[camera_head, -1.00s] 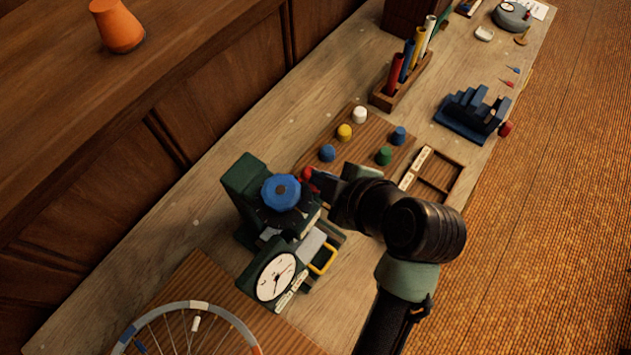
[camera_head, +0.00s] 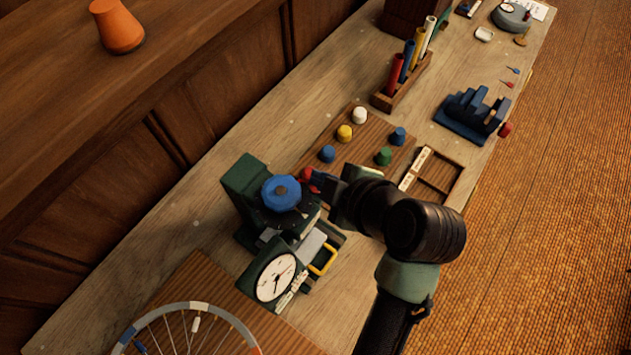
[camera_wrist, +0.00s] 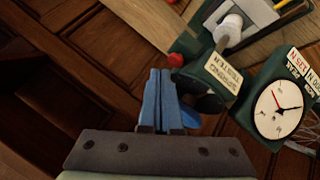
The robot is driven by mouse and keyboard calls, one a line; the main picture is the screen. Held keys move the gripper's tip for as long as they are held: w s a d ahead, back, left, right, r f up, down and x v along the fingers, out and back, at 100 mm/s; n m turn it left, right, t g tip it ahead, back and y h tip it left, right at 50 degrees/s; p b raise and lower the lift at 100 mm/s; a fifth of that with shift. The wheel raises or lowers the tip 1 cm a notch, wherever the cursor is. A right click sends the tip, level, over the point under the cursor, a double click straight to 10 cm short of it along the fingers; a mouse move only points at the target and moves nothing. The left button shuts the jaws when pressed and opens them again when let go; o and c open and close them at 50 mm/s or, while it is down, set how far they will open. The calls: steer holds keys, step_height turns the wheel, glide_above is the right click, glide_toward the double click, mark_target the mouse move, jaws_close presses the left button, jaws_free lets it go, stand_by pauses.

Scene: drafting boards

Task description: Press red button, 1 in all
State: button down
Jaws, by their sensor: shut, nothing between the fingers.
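A red button (camera_head: 307,174) shows beside the dark green press-like device with a blue knob (camera_head: 281,192), near the left end of the wooden board. My gripper (camera_head: 319,183) is shut and empty, with its fingertips very close to the red button, partly hiding that spot. In the wrist view the shut blue fingers (camera_wrist: 160,72) point up the picture. A round red cap (camera_wrist: 176,60) lies just right of their tips, beside a labelled dark green box (camera_wrist: 215,75). I cannot tell whether the fingers touch it.
White (camera_head: 360,115), yellow (camera_head: 344,133), blue (camera_head: 328,154) and green (camera_head: 384,156) knobs stand on the board. A dial gauge (camera_head: 275,278) and a spoked wheel (camera_head: 190,325) are nearer. A tube rack (camera_head: 385,101) and a blue stepped block (camera_head: 470,113) stand farther along the bench.

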steer(key=shift+f, duration=0.1)
stand_by(0.5)
steer(key=shift+f+b, duration=0.35)
steer(key=shift+f+b, duration=0.45)
steer(key=shift+f, duration=0.05)
stand_by(0.6)
steer(key=shift+r, duration=0.1)
steer(key=shift+r+p, duration=0.8)
step_height(320, 180, up, 5)
steer(key=p, duration=0.4)
stand_by(0.9)
